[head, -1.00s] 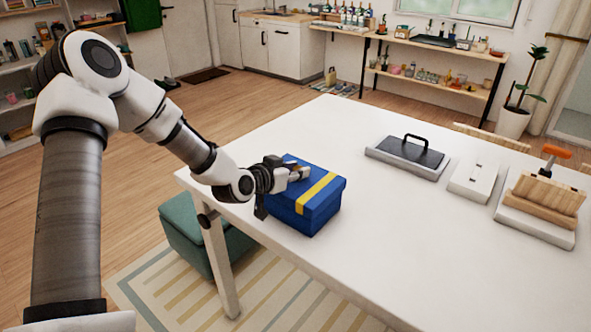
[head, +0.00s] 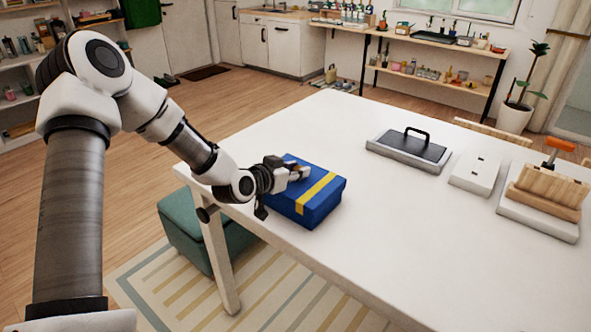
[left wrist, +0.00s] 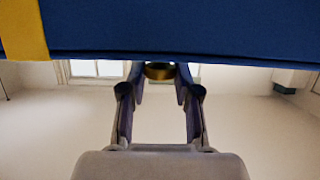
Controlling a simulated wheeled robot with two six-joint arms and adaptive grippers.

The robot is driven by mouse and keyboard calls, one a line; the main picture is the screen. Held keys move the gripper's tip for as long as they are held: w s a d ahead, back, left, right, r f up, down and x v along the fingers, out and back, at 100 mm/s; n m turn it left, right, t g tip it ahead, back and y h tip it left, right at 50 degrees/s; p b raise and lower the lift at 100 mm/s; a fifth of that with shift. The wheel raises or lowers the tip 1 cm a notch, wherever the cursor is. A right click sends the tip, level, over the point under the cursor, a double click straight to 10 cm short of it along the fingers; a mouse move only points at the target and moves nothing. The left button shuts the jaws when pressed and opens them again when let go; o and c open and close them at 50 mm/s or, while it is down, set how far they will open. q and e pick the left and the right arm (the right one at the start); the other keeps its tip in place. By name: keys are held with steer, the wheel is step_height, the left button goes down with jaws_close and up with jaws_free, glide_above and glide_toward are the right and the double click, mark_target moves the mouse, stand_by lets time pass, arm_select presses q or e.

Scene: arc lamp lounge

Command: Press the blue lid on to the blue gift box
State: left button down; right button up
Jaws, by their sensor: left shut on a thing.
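The blue gift box (head: 312,216) stands near the left edge of the white table. The blue lid (head: 329,181), with a yellow band across it, lies over the box top and looks nearly level. I cannot tell whether a small gap is left between lid and box. My left gripper (head: 298,174) is at the lid's top, left of the yellow band. In the left wrist view, its fingers are shut on a small round brass knob (left wrist: 160,71) beside the lid's blue surface (left wrist: 190,28). The gripper hides part of the lid. My right gripper is out of view.
The white table (head: 400,235) is clear in front of and right of the box. Farther right are a grey tray with a black handle (head: 408,150), a white block (head: 475,175) and a wooden block on a white base (head: 540,195). A green stool (head: 190,232) stands below the left edge.

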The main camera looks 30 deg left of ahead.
arm_select(q)
steer(key=shift+f, duration=0.25)
steer(key=c, duration=0.7)
jaws_free()
steer(key=shift+c, duration=0.2)
steer(key=v, duration=0.7)
steer(key=shift+s, duration=0.2)
